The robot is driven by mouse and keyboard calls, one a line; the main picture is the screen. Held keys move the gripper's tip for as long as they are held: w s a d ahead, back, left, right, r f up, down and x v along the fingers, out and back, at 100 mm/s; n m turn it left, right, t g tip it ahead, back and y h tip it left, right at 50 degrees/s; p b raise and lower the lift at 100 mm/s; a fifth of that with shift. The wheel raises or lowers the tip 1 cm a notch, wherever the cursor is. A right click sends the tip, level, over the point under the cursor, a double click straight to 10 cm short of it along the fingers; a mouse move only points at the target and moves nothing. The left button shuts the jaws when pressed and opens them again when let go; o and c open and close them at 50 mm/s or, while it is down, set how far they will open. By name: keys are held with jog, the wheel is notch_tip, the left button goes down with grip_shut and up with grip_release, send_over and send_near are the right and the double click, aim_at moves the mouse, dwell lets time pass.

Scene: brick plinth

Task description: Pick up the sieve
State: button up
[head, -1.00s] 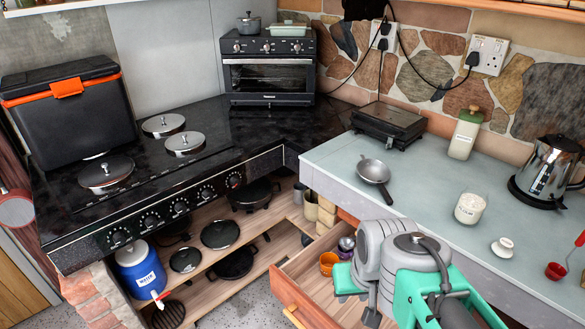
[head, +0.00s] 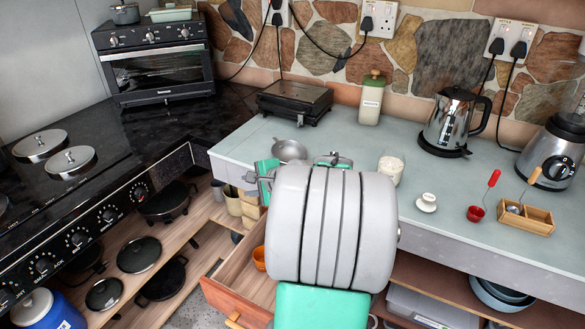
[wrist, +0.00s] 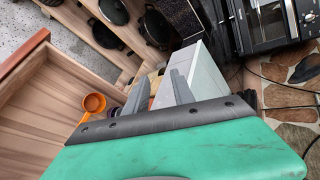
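A grey metal round-bowled utensil (head: 289,150), which looks like the sieve, lies on the pale counter (head: 450,210) in the head view. I cannot make out mesh, and its handle is hidden behind my arm. I cannot pick it out in the wrist view. My gripper (wrist: 158,88) shows two grey fingers set apart with nothing between them. It points toward the pale counter's end, beside the open drawer. In the head view it is mostly hidden behind my grey wrist link.
The open wooden drawer (head: 222,302) holds an orange cup (head: 259,259), also in the wrist view (wrist: 94,103). A black grill (head: 294,101), a cream jar (head: 371,100), a glass jar (head: 391,167) and a kettle (head: 454,120) stand on the counter.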

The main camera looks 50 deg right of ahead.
aim_at(292, 160)
jog(key=s+d+m+t+h, duration=0.1)
jog(key=d+m, duration=0.2)
jog(key=d, duration=0.1)
jog(key=s+d+m+t+h, duration=0.1)
jog(key=d+m, duration=0.2)
jog(key=d, duration=0.2)
jog(key=s+d+r+m+t+h, duration=0.1)
jog(key=s+d+m, duration=0.1)
jog(key=d, duration=0.3)
jog(key=shift+s+m+b, duration=0.1)
jog(key=shift+m+b, duration=0.2)
jog(key=shift+m, duration=0.2)
jog(key=x, duration=0.7)
jog(key=shift+a, duration=0.15)
grip_shut()
